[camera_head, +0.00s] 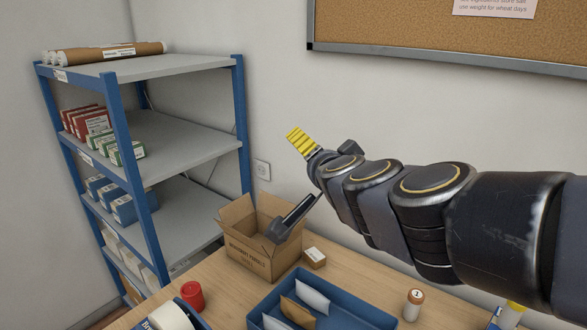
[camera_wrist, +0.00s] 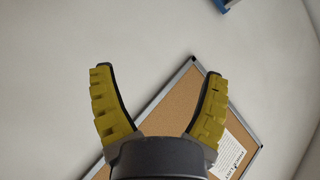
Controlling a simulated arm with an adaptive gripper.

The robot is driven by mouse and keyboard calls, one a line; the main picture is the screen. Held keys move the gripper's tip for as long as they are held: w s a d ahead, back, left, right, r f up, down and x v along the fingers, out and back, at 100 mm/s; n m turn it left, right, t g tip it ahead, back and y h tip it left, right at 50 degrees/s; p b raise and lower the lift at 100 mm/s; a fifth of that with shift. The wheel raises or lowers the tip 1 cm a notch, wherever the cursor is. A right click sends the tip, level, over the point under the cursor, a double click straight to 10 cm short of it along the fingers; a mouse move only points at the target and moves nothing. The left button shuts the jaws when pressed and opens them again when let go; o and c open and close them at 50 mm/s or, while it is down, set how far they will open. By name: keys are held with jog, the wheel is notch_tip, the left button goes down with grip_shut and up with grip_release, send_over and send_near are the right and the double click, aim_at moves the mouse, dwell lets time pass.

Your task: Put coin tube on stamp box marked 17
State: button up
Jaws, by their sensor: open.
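A short white tube with a brown top and a round mark (camera_head: 413,304) stands upright on the counter at the lower right; it looks like the coin tube. A small cardboard box (camera_head: 315,258) with a pale label sits behind the blue tray. It may be the stamp box, but its number is too small to read. My gripper (camera_head: 301,143) is raised high in front of the wall, well above the counter and apart from both. In the wrist view my gripper (camera_wrist: 158,73) has its yellow fingers spread wide, with nothing between them.
A blue tray (camera_head: 375,316) holds several envelopes. A red cylinder (camera_head: 191,296) and a tape roll (camera_head: 168,317) are at left. A blue shelf rack (camera_head: 179,139) holds several small boxes. A cork board (camera_head: 400,28) hangs on the wall.

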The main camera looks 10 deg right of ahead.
jog(key=s+d+f+m+g+h, duration=0.3)
jog(key=d+f+m+h, duration=0.15)
jog(key=d, duration=0.35)
jog(key=s+d+f+m+g+h, duration=0.3)
jog(key=d+f+m+g+h, duration=0.15)
jog(key=d, duration=0.25)
jog(key=s+d+f+m+g+h, duration=0.1)
jog(key=s+d+f+g+h, duration=0.1)
jog(key=s+g, duration=0.55)
jog(key=s+d+f+m+g+h, duration=0.15)
jog(key=s+g, duration=0.25)
jog(key=s, duration=0.6)
jog(key=f, duration=1.8)
jog(key=d+f, duration=0.1)
jog(key=f, duration=0.8)
jog(key=shift+w+f, duration=0.3)
jog(key=shift+f, duration=0.05)
jog(key=shift+s+d+f, duration=0.1)
jog(key=shift+d+f, duration=0.2)
jog(key=shift+d, duration=0.05)
jog(key=x, duration=0.6)
jog(key=shift+s+d+r, duration=0.1)
jog(key=shift+s+r, duration=0.15)
jog(key=shift+r, duration=0.15)
jog(key=shift+s+d+f, duration=0.1)
jog(key=shift+d+f, duration=0.1)
jog(key=shift+d, duration=0.2)
